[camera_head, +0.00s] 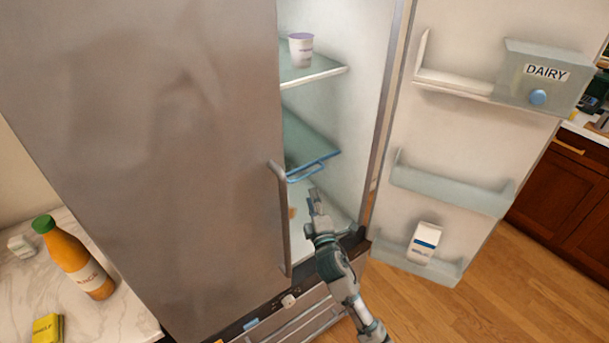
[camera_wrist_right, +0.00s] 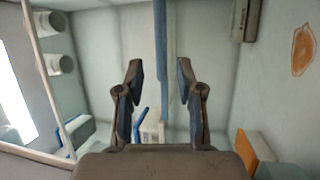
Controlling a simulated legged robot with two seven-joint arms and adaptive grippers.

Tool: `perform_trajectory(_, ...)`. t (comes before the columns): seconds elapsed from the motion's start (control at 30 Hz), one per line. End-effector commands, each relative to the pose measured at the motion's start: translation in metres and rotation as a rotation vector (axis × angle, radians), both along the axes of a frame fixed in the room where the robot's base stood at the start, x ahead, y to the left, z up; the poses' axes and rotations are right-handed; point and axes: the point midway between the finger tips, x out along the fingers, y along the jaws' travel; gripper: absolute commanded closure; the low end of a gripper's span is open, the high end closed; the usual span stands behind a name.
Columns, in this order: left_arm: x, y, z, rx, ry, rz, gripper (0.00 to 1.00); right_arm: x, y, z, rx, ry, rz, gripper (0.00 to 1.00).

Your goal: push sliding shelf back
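The sliding shelf (camera_head: 312,140) is a glass shelf with a blue front edge and blue handle (camera_head: 310,170), in the middle of the open fridge compartment. The handle sticks out at the front. My right gripper (camera_head: 314,200) is just below the handle in the head view, in the fridge opening. In the right wrist view my right gripper (camera_wrist_right: 158,75) is open, with nothing between its fingers. A long blue strip (camera_wrist_right: 163,50), seemingly a shelf edge, runs beyond the fingertips there. Whether the gripper touches the shelf cannot be told. My left gripper is out of view.
The left fridge door (camera_head: 150,130) is shut; its handle (camera_head: 281,220) stands close to my right gripper. The open right door (camera_head: 450,140) holds a dairy box (camera_head: 543,78) and a milk carton (camera_head: 424,243). A cup (camera_head: 301,50) stands on the upper shelf (camera_head: 310,75).

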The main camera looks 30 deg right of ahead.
Motion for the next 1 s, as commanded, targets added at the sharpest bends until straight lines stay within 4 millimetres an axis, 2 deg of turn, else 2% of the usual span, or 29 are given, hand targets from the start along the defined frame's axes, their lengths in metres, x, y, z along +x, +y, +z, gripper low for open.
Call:
perform_trajectory(0.03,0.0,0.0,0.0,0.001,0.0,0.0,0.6,0.012,-0.005,0.003,0.0,-0.002,-0.002,0.63)
perform_trajectory(0.2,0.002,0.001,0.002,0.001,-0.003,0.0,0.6,0.048,-0.019,0.009,0.002,-0.001,-0.002,0.63)
perform_trajectory(0.4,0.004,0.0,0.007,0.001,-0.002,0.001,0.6,0.079,-0.029,0.013,0.004,0.001,-0.001,0.63)
perform_trajectory(0.6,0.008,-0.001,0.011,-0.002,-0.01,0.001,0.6,0.091,-0.032,0.016,0.003,0.0,0.0,0.63)
perform_trajectory(0.87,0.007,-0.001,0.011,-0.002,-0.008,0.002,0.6,0.091,-0.031,0.016,0.002,0.0,0.0,0.63)
perform_trajectory(1.0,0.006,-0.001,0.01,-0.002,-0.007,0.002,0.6,0.091,-0.033,0.016,0.004,0.001,0.0,0.98)
